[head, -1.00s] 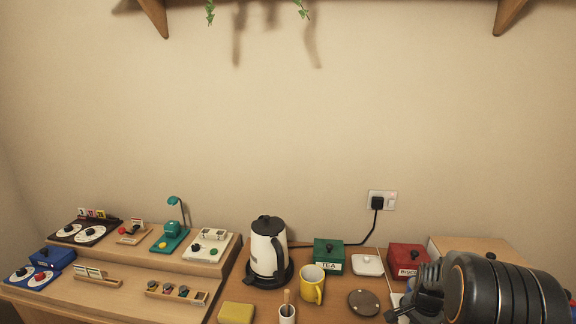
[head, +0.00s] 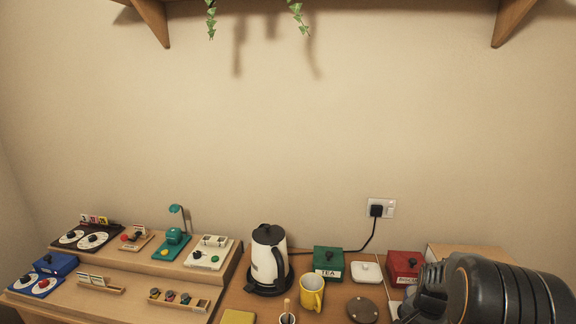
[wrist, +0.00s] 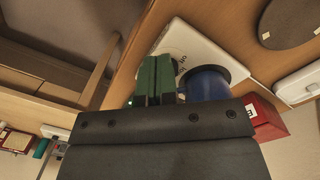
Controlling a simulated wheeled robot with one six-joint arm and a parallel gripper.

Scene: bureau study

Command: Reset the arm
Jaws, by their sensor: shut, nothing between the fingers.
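My arm with its dark ringed links reaches in at the lower right of the head view. My gripper (wrist: 156,78) shows in the wrist view as two green fingers pressed together, with nothing between them. A red box (wrist: 264,118) shows partly behind my wrist.
On the desk stand a white kettle (head: 268,258), a yellow mug (head: 311,293), a green TEA box (head: 328,262), a red box (head: 405,265), a white lidded dish (head: 366,272) and a round dark disc (head: 362,310). Left is a stepped wooden console (head: 130,285).

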